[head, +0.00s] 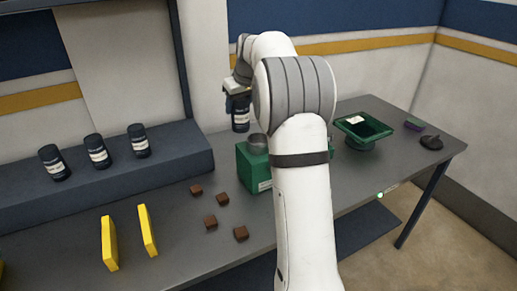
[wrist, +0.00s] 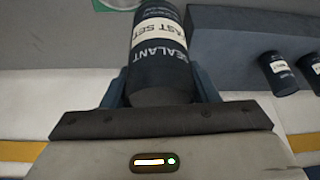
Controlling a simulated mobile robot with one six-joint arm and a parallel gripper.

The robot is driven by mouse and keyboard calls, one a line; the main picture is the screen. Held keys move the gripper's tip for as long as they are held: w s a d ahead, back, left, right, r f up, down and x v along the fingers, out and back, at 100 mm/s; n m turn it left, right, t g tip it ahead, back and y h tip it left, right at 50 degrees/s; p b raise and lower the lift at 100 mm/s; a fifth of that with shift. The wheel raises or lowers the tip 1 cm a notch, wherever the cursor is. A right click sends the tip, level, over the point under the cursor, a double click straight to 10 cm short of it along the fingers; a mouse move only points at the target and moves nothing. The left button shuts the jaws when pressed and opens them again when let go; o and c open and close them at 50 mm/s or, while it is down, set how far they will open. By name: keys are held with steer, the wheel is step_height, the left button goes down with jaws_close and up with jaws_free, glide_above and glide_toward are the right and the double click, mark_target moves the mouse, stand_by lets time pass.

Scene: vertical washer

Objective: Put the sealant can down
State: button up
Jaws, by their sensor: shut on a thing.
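The sealant can (wrist: 162,55) is dark with a white label reading "FAST SET". My gripper (wrist: 158,88) is shut on it, with a blue finger on either side. In the head view the can (head: 240,115) hangs upright below my gripper, behind the green box and right of the raised shelf. My arm hides part of the space around it. I cannot tell from these views how far its base is above the table.
Three similar dark cans (head: 97,152) stand on the raised shelf (head: 110,185). The green box (head: 245,172) has a grey round top. Several brown blocks (head: 210,221) and two yellow panels (head: 148,231) are in front. A green tray (head: 385,128) stands right.

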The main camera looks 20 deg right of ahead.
steer(key=s+d+r+b, duration=0.1)
steer(key=s+d+r, duration=0.3)
steer(key=d, duration=0.1)
step_height(320, 180, down, 10)
steer(key=p, duration=0.1)
steer(key=shift+w+a+r, duration=0.15)
steer(key=shift+w+r, duration=0.05)
steer(key=shift+r, duration=0.05)
steer(key=shift+f, duration=0.15)
steer(key=o, duration=1.3)
